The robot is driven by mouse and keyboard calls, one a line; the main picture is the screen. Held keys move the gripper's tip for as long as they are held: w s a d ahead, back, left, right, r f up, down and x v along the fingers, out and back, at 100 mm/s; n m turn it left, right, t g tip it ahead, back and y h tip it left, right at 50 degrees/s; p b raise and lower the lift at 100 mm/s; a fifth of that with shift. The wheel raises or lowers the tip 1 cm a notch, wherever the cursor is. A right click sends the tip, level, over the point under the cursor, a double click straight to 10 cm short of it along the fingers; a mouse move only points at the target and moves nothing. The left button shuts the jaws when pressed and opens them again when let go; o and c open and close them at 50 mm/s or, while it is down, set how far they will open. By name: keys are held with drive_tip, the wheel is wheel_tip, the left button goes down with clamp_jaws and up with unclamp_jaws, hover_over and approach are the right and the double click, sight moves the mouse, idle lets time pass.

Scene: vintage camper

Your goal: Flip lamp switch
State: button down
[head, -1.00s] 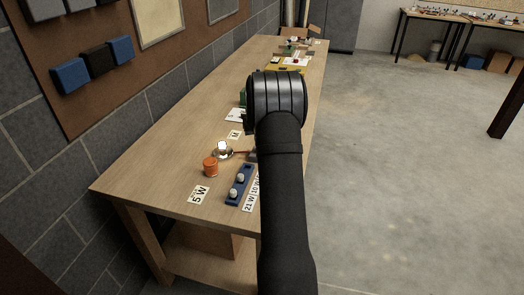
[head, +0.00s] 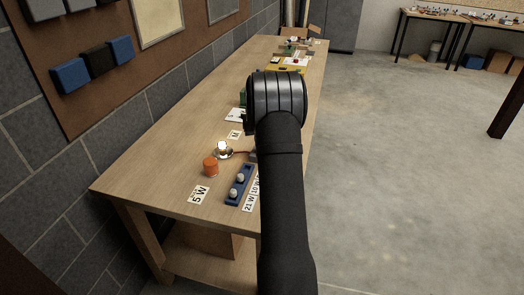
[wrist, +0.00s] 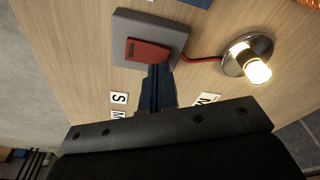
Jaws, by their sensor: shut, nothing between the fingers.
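The lamp switch is a red rocker (wrist: 147,50) on a grey base (wrist: 175,38), seen in the wrist view. My gripper (wrist: 158,72) is shut and empty, its tips at the near edge of the red rocker; I cannot tell if they touch it. A red wire runs from the switch to the lamp's round metal base (wrist: 236,66). In the head view the lit lamp (head: 222,149) stands on the workbench, and my arm hides most of the switch and my gripper.
On the wooden bench (head: 150,160), an orange cylinder (head: 210,167) stands near the lamp. A blue holder with white bulbs (head: 238,186) and a "5 W" card (head: 199,195) lie at the front. Letter cards (wrist: 119,98) lie beside the switch. A block wall borders the left side.

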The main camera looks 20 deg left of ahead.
drive_tip(key=shift+f, duration=0.75)
idle(0.3)
drive_tip(key=shift+r, duration=3.55)
drive_tip(key=shift+f, duration=0.15)
wheel_tip(320, 180, down, 7)
drive_tip(key=shift+r, duration=0.15)
drive_tip(key=shift+r, duration=0.1)
